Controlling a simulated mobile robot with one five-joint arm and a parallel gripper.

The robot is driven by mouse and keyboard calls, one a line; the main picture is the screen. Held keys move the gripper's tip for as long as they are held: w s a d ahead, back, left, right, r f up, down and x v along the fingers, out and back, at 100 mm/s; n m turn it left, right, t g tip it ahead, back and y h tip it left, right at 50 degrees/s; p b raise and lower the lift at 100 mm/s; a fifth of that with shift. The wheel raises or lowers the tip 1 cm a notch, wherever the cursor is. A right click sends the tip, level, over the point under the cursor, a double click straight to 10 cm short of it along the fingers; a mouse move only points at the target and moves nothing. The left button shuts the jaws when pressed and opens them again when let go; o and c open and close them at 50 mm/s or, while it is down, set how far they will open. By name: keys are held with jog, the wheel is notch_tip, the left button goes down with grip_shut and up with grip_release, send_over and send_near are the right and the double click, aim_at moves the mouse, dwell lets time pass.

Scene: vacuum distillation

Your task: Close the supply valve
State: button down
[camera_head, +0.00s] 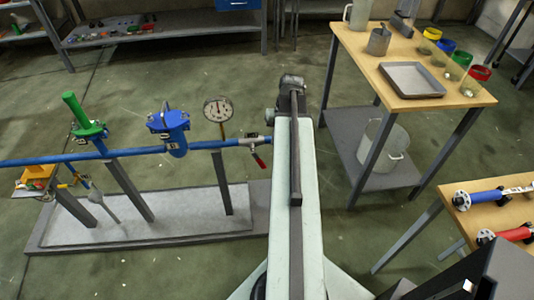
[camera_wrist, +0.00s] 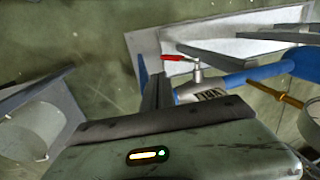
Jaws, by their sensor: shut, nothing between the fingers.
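A valve with a red lever (camera_head: 259,160) sits at the right end of the blue pipe (camera_head: 195,148); its lever hangs down at a slant in the head view. In the wrist view the red lever (camera_wrist: 180,58) points left from the valve body (camera_wrist: 197,76). A second valve with a green handle (camera_head: 82,115) stands at the pipe's left; its handle is tilted up. I cannot tell which one is the supply valve. My gripper (camera_wrist: 156,92) is shut and empty, close to the red-lever valve in the wrist view; contact is unclear. The head view hides its fingers.
A pressure gauge (camera_head: 218,109) and a blue fitting (camera_head: 173,130) rise from the pipe, which stands on posts above a low base (camera_head: 160,210). A wooden-topped table (camera_head: 350,45) with a tray (camera_head: 411,80) stands right of my arm. Another table (camera_head: 470,225) is at lower right.

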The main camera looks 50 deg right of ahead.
aim_at(259, 161)
notch_tip(259, 161, down, 11)
jog(key=w+a+b, duration=0.1)
jog(key=a+b, duration=0.1)
jog(key=b, duration=0.9)
jog(key=shift+w, duration=0.4)
jog(key=shift+a, duration=0.15)
